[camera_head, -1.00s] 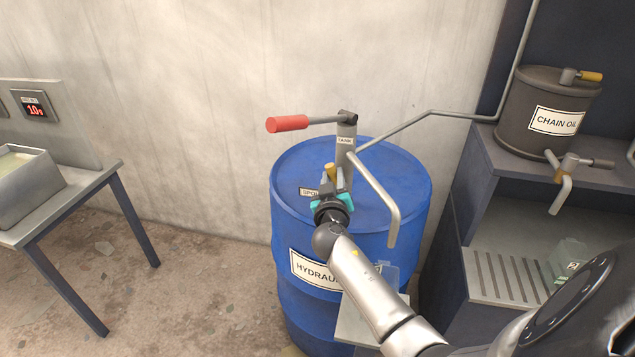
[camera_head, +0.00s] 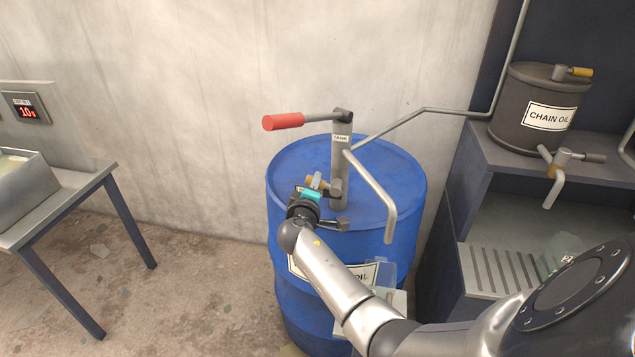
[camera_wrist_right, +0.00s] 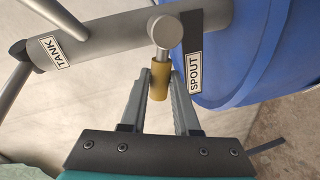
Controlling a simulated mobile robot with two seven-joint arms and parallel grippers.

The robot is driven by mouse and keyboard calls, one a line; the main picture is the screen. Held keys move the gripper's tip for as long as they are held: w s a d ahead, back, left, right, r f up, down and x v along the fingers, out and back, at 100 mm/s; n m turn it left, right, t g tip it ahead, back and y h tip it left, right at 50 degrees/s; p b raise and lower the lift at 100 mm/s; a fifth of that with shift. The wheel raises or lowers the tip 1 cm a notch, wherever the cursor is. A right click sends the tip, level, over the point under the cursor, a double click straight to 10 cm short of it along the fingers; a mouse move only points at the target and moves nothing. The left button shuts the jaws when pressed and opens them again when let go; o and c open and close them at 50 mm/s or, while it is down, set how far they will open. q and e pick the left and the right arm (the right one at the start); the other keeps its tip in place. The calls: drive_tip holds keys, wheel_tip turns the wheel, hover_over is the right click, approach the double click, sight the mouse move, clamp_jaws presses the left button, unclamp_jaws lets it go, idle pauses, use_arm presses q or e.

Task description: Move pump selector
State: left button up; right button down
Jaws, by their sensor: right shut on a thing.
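The pump selector is a short grey lever with a brass-yellow grip (camera_head: 315,181) on the pump post (camera_head: 342,165) of the blue drum (camera_head: 395,170). It shows in the right wrist view as a brass cylinder (camera_wrist_right: 159,84) below a round grey knob. My right gripper (camera_head: 313,189) is shut on the brass grip; in the right wrist view its fingers (camera_wrist_right: 159,90) stand on either side of it. The SPOUT label (camera_wrist_right: 195,72) is just right of the grip there, and the TANK label (camera_wrist_right: 58,51) is farther left. My left gripper is not in view.
A red-handled crank (camera_head: 284,121) tops the pump, and a bent spout (camera_head: 378,190) hangs at its right. A chain oil can (camera_head: 532,110) stands on the shelf at right. A metal table (camera_head: 62,205) stands at left, with open floor between.

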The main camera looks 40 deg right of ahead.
drive_tip(key=shift+w+f+n+g+h, duration=0.1)
drive_tip(key=shift+f+n+g+h, duration=0.2)
drive_tip(key=shift+f+n, duration=0.7)
drive_tip(key=shift+r+n, duration=0.2)
drive_tip(key=shift+n, duration=0.1)
drive_tip(key=c, duration=0.7)
unclamp_jaws()
drive_tip(key=shift+o, duration=0.2)
drive_tip(key=shift+a, duration=0.1)
drive_tip(key=shift+s+a+r, duration=0.15)
drive_tip(key=shift+s+a, duration=0.15)
drive_tip(key=shift+a, duration=0.1)
drive_tip(key=p+v, duration=0.1)
drive_tip(key=v, duration=1.3)
drive_tip(key=shift+p, duration=0.3)
